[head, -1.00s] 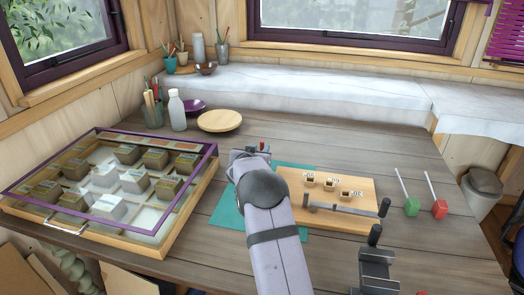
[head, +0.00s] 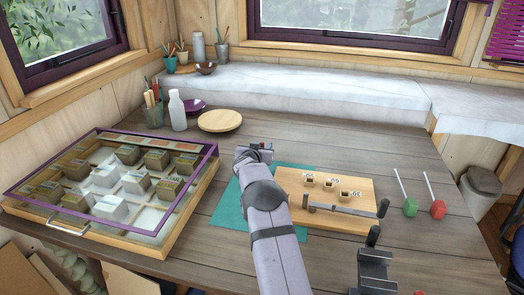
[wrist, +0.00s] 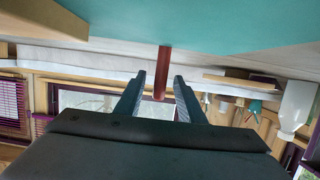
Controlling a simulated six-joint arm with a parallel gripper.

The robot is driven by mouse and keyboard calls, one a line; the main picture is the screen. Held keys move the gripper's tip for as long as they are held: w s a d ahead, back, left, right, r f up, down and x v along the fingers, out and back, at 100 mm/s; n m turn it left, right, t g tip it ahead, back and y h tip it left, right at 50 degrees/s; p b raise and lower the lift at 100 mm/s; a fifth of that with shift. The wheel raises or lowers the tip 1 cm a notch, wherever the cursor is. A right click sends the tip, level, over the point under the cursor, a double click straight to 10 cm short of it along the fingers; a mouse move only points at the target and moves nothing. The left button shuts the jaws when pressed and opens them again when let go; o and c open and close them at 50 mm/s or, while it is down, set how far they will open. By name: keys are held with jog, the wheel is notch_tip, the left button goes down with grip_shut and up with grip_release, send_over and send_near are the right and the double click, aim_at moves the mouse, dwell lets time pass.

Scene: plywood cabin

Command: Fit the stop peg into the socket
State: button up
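The stop peg, a slim dark red rod (wrist: 162,72), shows in the wrist view between the two fingertips of my gripper (wrist: 158,83). The fingers are open, with a gap on each side of the peg. The peg's far end meets the teal mat (wrist: 210,25) in that view; whether it touches is not clear. In the head view my gripper (head: 254,152) is at the mat's back edge, and my arm hides much of it. The wooden board (head: 360,217) to the right carries three small labelled socket blocks (head: 332,184), apart from my gripper.
A grey lever bar (head: 345,208) lies across the board's front. A glass-topped case (head: 150,240) fills the left. A bottle (head: 177,110) and a round wooden plate (head: 220,121) stand behind.

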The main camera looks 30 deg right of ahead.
grip_shut()
jog(key=shift+r, duration=0.1)
